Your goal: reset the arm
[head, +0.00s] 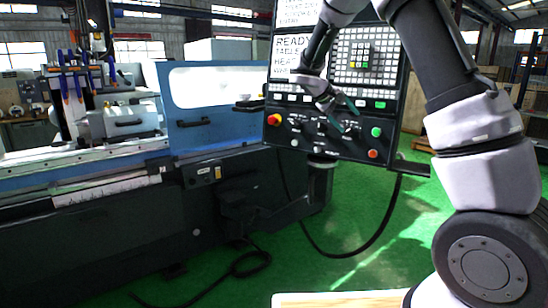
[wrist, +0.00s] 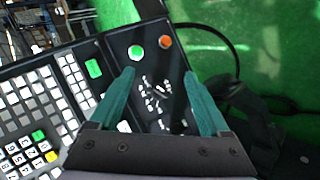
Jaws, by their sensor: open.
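My gripper (head: 347,112) is in front of the control panel's lower part in the head view, at the end of my arm reaching in from the right. In the wrist view its two teal fingers (wrist: 162,92) stand apart with nothing between them. The control panel (head: 398,62) has a screen, a keypad and a lower strip with a green button (head: 376,132), a red button (head: 373,154) and a red knob on yellow (head: 273,119). In the wrist view the green button (wrist: 136,52) and red button (wrist: 165,41) lie beyond the fingertips. I cannot tell whether the fingers touch the panel.
The grinder (head: 215,100) with blue covers fills the left and middle. A black cable (head: 372,240) hangs from the panel to the green floor (head: 400,265). Another cable (head: 245,265) lies on the floor. A wooden surface edge (head: 340,299) shows at the bottom.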

